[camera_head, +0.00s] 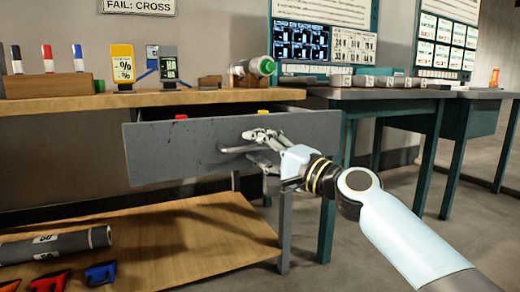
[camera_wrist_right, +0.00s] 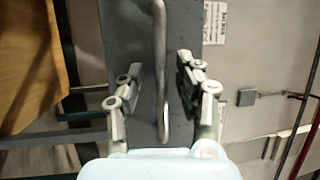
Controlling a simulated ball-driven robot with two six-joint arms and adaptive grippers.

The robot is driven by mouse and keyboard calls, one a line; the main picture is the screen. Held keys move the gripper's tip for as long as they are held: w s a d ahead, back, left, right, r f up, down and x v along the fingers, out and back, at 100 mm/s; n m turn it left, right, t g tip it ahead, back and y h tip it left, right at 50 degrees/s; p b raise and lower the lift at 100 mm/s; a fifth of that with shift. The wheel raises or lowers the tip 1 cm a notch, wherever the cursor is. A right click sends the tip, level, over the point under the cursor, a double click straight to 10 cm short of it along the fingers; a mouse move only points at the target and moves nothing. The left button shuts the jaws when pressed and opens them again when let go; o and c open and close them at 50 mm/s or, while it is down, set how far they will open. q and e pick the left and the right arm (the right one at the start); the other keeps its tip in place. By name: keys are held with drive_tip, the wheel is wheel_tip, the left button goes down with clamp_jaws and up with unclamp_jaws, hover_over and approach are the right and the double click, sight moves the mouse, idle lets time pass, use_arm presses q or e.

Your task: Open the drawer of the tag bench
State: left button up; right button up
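The tag bench (camera_head: 90,103) has a wooden top, with markers and tag devices on it. Its grey drawer (camera_head: 165,150) stands out in front of the bench, and red and yellow things show just above its front panel. The bar handle (camera_head: 232,150) is on the drawer front and also shows in the right wrist view (camera_wrist_right: 160,40). My right gripper (camera_head: 257,142) is at the handle. In the wrist view its fingers (camera_wrist_right: 160,70) are spread on either side of the bar, with a gap on each side. My left gripper is not in view.
A wooden lower shelf (camera_head: 190,235) holds a grey roll (camera_head: 55,245) and red, orange and blue clip-like tools (camera_head: 100,273). A teal-legged table (camera_head: 385,94) stands to the right, with its near leg close behind my right arm.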

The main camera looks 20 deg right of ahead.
drive_tip(key=v, duration=0.7)
drive_tip(key=shift+s, duration=0.2)
drive_tip(key=shift+d+f, duration=0.1)
